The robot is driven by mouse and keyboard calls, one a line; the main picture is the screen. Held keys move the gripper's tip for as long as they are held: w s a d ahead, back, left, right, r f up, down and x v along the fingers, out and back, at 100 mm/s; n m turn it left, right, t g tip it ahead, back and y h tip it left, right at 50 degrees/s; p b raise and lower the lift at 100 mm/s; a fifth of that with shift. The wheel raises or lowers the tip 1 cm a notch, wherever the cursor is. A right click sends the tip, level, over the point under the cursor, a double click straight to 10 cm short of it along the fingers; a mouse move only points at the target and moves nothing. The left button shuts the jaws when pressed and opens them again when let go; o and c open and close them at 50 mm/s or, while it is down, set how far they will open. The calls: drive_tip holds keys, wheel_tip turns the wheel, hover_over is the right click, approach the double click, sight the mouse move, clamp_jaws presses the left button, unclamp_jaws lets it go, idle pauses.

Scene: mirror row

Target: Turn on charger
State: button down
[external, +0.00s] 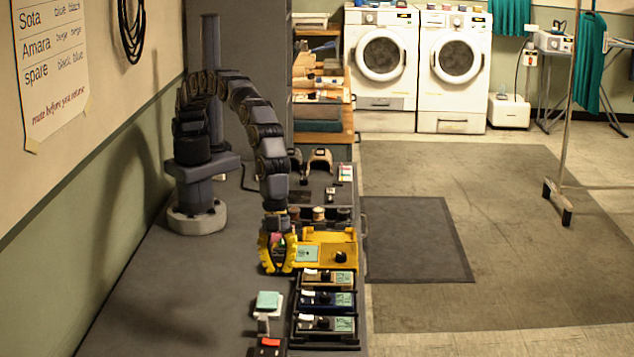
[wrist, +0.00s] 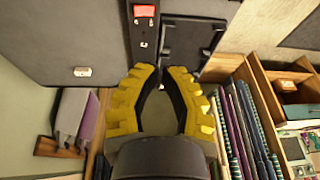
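My gripper (external: 278,268) has yellow ribbed fingers and hangs over the grey bench, at the left end of a yellow unit. In the wrist view my gripper (wrist: 163,70) has its fingertips apart with nothing between them. I cannot tell for sure which thing is the charger. The yellow unit (external: 325,237) has a mint label and a black knob. A dark box with a red part (external: 268,345) lies at the near edge of the picture. A red switch-like piece (wrist: 144,11) shows above the fingertips in the wrist view; its on or off state is unclear.
A black rack (external: 325,343) holds several units with knobs and mint labels right of my gripper. A mint-topped block (external: 268,300) stands nearby. Headset-like things (external: 320,160) stand farther back. The bench's near left part is clear.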

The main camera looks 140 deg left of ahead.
sight(268, 342)
drive_tip(key=shift+s+d+r+g+h, duration=0.3)
drive_tip(key=shift+s+d+g+h, duration=0.1)
drive_tip(key=shift+s+h, duration=0.1)
drive_tip(key=shift+w+f, duration=0.1)
drive_tip(key=x, duration=0.8)
drive_tip(key=s+x, duration=0.1)
drive_tip(key=x, duration=0.3)
drive_tip(key=shift+w+a+f, duration=0.1)
drive_tip(key=shift+a+f, duration=0.05)
drive_tip(key=shift+f, duration=0.8)
